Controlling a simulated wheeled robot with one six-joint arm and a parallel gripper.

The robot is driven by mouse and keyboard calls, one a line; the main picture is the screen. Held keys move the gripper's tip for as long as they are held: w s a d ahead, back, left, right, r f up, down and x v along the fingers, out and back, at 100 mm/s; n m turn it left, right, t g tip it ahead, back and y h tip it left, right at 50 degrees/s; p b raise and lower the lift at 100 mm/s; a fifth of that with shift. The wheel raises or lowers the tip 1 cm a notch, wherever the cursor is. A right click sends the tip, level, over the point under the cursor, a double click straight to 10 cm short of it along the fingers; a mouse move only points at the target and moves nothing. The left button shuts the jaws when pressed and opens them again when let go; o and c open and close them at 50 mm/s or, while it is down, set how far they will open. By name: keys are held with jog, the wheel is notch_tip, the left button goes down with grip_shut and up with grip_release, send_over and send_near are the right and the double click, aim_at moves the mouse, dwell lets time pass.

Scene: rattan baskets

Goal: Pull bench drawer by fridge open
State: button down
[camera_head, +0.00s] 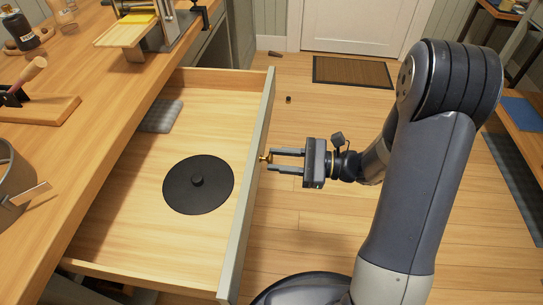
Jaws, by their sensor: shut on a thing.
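The bench drawer (259,130) stands pulled well out from under the wooden bench top (105,138). Its front panel is grey-green and its inside is pale wood. A small brass knob (263,159) sits on the outer face of the front panel. My gripper (272,160) reaches in from the right, with its two fingers shut on the knob. Inside the drawer lie a black round disc (198,201) with a small knob in its middle and a grey flat item (160,116) near the back. The fridge cannot be made out.
A small dark object (288,99) and a brown piece (275,53) lie on the wood floor. A doormat (352,72) lies before the white door. Another bench stands at the right. Floor right of the drawer is mostly clear.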

jog(key=shift+s+d, duration=0.1)
jog(key=shift+d, duration=0.5)
jog(key=c, duration=1.1)
grip_release()
jog(key=d+p, duration=0.2)
jog(key=d, duration=0.8)
jog(key=shift+s+d, duration=0.4)
jog(key=shift+a, duration=0.1)
jog(key=a+b, duration=0.2)
jog(key=a, duration=0.9)
jog(key=shift+w+a, duration=0.15)
jog(key=shift+w, duration=0.3)
